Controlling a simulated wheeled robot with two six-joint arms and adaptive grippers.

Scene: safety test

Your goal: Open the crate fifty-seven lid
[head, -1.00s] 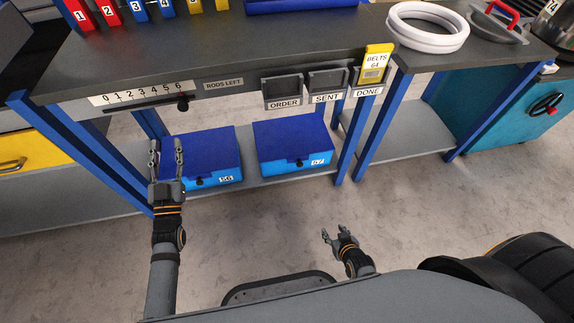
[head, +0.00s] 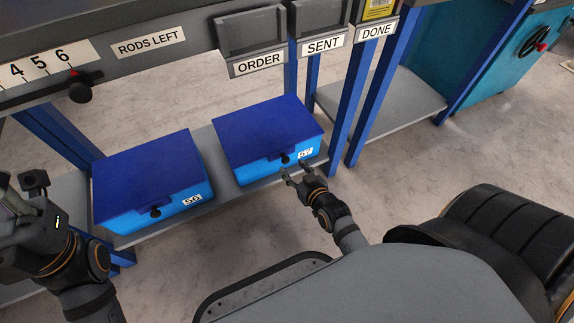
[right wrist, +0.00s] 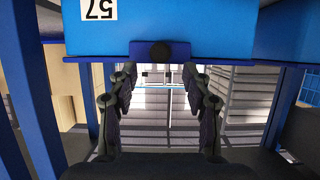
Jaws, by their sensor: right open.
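Crate fifty-seven (head: 236,158) is a light blue box with a dark blue lid (head: 266,128), which is shut. It stands on the low grey shelf under the bench. A black knob (head: 285,158) sits on the lid's front tab, beside the 57 label (head: 305,152). My right gripper (head: 292,172) is open and empty, just in front of the knob. In the right wrist view the knob (right wrist: 160,51) is beyond the open fingers (right wrist: 160,90), centred between them; contact does not show. My left gripper (head: 15,205) is at the left edge, its fingers partly cut off.
Crate fifty-six (head: 180,205), also with a shut blue lid, stands left of crate fifty-seven. A blue bench leg (head: 352,90) rises close to its right. The bench edge with ORDER (head: 258,64) and SENT (head: 323,44) holders overhangs behind.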

